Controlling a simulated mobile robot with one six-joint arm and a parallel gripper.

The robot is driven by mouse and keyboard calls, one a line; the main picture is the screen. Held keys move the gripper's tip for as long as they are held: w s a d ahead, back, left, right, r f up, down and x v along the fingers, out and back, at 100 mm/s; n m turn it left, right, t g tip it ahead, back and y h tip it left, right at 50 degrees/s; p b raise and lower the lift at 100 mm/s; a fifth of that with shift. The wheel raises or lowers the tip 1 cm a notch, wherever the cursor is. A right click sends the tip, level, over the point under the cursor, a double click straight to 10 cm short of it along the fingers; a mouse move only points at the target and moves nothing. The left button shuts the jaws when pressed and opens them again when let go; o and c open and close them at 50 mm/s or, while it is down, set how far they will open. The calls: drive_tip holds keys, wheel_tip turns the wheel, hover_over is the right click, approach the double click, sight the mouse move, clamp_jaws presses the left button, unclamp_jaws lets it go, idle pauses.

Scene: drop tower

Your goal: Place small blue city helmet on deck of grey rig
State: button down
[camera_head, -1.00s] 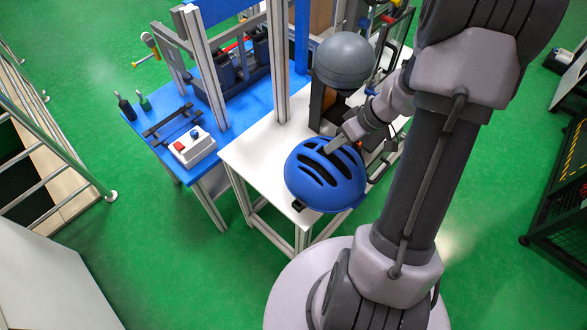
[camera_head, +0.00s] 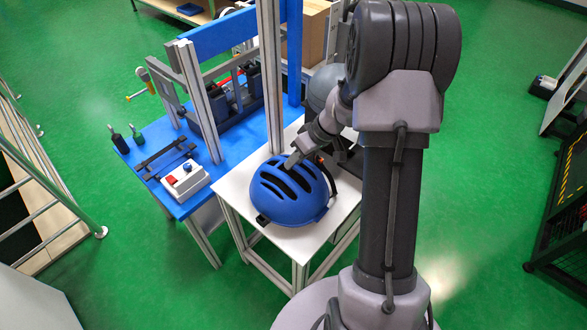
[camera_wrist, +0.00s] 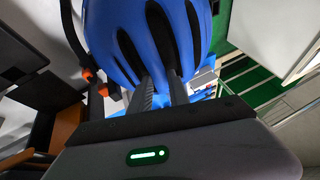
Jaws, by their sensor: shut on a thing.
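The blue helmet (camera_head: 285,205) is dome up, with dark vent slots, over the white tabletop in the head view. My gripper (camera_head: 292,162) comes from the upper right and is shut on its shell at the vents. In the wrist view the fingers (camera_wrist: 158,92) reach into the vent area of the helmet (camera_wrist: 105,42); their tips are partly hidden. A dark strap hangs at the helmet's side. I cannot tell whether the helmet touches the white surface.
A grey ball-shaped head form (camera_head: 322,88) stands behind my gripper, partly hidden by my arm. A control box (camera_head: 186,181) with red and blue buttons sits on the blue table. A cardboard box (camera_head: 312,35) is behind. Railings (camera_head: 45,180) stand at left.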

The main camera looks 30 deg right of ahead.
drive_tip(key=shift+w+a+f, duration=0.15)
drive_tip(key=shift+w, duration=0.1)
drive_tip(key=shift+f+b, duration=1)
drive_tip(key=shift+f, duration=0.7)
drive_tip(key=shift+f, duration=0.1)
drive_tip(key=c, duration=1.2)
unclamp_jaws()
drive_tip(key=shift+c, duration=0.2)
